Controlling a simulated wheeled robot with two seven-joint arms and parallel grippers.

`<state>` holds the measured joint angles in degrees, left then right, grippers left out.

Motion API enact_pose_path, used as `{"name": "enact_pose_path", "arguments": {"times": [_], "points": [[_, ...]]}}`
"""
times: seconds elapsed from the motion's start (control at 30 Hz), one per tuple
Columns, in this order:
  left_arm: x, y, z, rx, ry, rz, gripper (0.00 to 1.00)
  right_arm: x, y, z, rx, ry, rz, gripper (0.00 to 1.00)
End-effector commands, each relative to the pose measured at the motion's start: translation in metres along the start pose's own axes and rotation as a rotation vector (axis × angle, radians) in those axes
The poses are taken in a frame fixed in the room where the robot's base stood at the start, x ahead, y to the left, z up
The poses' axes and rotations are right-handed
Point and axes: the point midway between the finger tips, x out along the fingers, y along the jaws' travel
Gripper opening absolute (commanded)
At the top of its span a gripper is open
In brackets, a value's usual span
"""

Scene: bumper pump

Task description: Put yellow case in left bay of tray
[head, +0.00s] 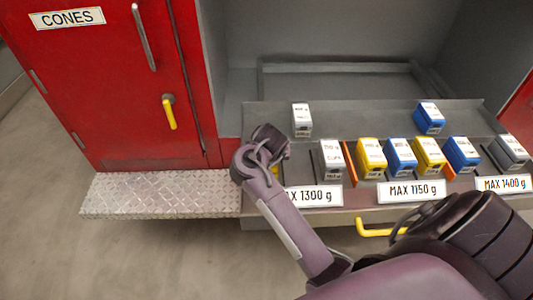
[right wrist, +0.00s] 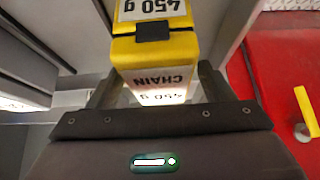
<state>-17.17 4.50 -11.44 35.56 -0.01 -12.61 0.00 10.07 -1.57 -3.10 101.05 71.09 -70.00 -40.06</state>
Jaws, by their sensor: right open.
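The tray (head: 365,124) is grey and has three bays with front signs. Its left bay carries the MAX 1300 g sign (head: 313,196). A yellow case (right wrist: 155,50) marked CHAIN and 450 g is between the fingers of my right gripper (right wrist: 157,90) in the right wrist view. In the head view my right gripper (head: 268,150) is at the tray's left end and hides most of that case; only a bit of yellow shows. The right jaws are open around the case. Two more yellow cases (head: 371,156) (head: 429,154) stand in the middle bay. My left gripper is out of view.
A white-topped case (head: 301,120) and a blue case (head: 429,118) stand behind. A red cabinet (head: 95,100) with a yellow handle (head: 169,112) is at left.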

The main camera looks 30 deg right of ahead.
Motion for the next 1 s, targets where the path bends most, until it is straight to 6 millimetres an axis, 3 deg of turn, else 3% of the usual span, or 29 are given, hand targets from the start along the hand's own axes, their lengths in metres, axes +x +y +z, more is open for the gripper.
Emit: {"name": "enact_pose_path", "arguments": {"times": [0.03, 0.1, 0.4, 0.6, 1.0], "points": [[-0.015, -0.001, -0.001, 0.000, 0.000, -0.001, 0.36, -0.017, 0.000, -0.005, -0.002, 0.001, -0.001, 0.74], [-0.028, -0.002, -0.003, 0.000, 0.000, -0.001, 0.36, -0.033, 0.000, -0.006, -0.001, 0.001, 0.000, 0.74], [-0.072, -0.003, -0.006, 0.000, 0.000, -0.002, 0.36, -0.086, 0.000, -0.004, -0.001, -0.001, -0.002, 0.74], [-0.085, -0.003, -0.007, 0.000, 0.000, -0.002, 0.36, -0.099, 0.000, -0.002, 0.000, -0.001, -0.002, 0.74], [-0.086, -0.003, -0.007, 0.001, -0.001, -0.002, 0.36, -0.101, 0.000, 0.000, 0.000, 0.000, -0.001, 0.74]]}}
